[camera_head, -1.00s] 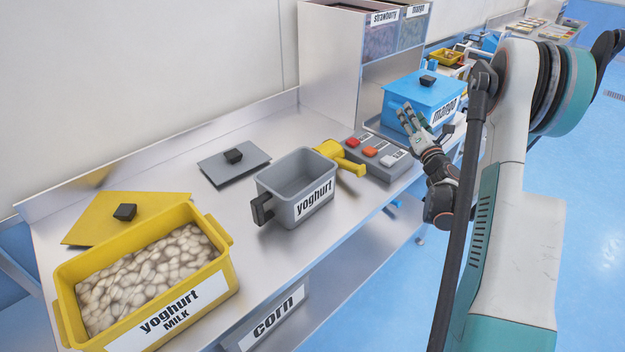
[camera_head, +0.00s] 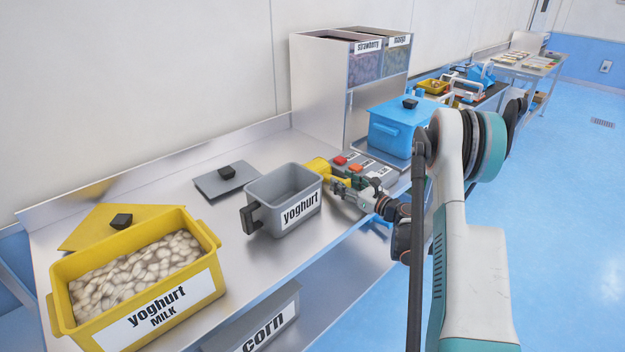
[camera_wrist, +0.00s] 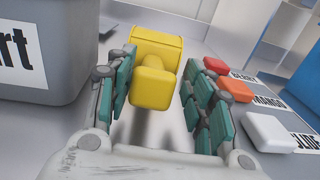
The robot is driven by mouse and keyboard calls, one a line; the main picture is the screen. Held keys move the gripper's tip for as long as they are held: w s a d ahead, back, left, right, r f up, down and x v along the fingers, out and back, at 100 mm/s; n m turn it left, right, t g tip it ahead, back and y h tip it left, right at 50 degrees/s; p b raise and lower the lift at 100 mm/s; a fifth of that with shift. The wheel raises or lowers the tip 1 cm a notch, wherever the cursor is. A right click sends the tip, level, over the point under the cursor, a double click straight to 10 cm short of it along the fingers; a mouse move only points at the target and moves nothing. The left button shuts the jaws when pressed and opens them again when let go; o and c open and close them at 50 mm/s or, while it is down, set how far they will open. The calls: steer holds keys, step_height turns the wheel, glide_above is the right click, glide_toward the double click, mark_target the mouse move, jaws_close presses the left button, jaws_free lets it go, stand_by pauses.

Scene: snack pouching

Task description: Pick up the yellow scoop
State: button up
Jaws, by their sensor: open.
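The yellow scoop (camera_head: 318,167) lies on the steel table, just right of the grey yoghurt container (camera_head: 292,212). In the wrist view the scoop (camera_wrist: 155,45) is straight ahead, with its handle (camera_wrist: 153,88) pointing back toward me. My gripper (camera_wrist: 155,92) is open, its teal-padded fingers on either side of the handle. I cannot tell whether the fingers touch it. In the head view my gripper (camera_head: 345,187) is low over the table beside the scoop and partly hides its handle.
A button panel (camera_head: 362,166) with red, orange and white buttons stands close to the right of my fingers. The grey container's wall is close on the left. A blue lidded box (camera_head: 397,130) stands behind the panel. A yellow bin (camera_head: 215,270) of pale pieces is at front left.

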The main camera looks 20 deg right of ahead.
mark_target(322, 173)
steer(key=w, duration=0.1)
steer(key=w+a+b, duration=0.1)
steer(key=w, duration=0.1)
steer(key=w+a+f+b, duration=0.1)
steer(key=shift+w+a, duration=0.2)
steer(key=shift+w, duration=0.05)
steer(key=shift+w+r, duration=0.1)
steer(key=shift+w, duration=0.3)
steer(key=c, duration=1.1)
